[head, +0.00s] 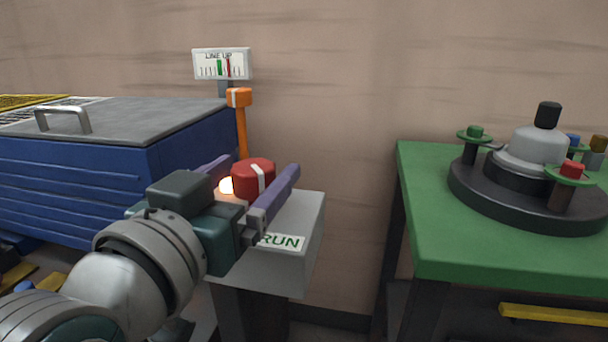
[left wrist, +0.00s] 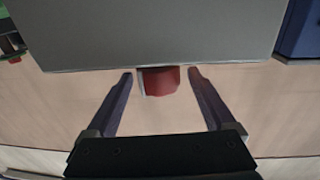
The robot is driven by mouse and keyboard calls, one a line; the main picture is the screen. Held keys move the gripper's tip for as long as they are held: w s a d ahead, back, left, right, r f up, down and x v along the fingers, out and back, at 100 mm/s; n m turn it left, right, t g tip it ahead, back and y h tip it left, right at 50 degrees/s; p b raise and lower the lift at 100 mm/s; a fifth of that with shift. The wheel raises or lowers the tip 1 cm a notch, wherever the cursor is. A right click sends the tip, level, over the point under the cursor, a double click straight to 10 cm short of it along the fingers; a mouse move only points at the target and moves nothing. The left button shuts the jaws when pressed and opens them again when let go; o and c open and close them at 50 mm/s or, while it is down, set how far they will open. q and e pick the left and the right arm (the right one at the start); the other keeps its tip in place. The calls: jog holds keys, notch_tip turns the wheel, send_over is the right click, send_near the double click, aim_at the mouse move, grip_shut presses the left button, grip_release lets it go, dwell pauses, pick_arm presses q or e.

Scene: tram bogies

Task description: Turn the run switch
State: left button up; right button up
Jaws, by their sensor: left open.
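The run switch (head: 255,178) is a red knob with a white stripe, on a grey box (head: 306,215) with a label reading RUN. My left gripper (head: 258,166) is open, with one purple finger on each side of the knob. In the left wrist view, the red knob (left wrist: 158,82) shows between the two fingertips, at the edge of the grey box (left wrist: 150,30). A gap shows beside each finger there, and I see no firm contact. My wrist hides part of the box in the head view. My right gripper is not in view.
A lit lamp (head: 226,185) glows beside the knob. An orange post (head: 240,122) and a LINE UP gauge (head: 222,66) stand behind. A blue cabinet (head: 80,185) is at left. A green table (head: 430,235) with a round fixture (head: 525,185) is at right.

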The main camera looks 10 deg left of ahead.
pick_arm(q)
jog(key=shift+w+d, duration=0.1)
jog(key=shift+w, duration=0.35)
jog(key=shift+c, duration=0.2)
jog(key=c, duration=1.3)
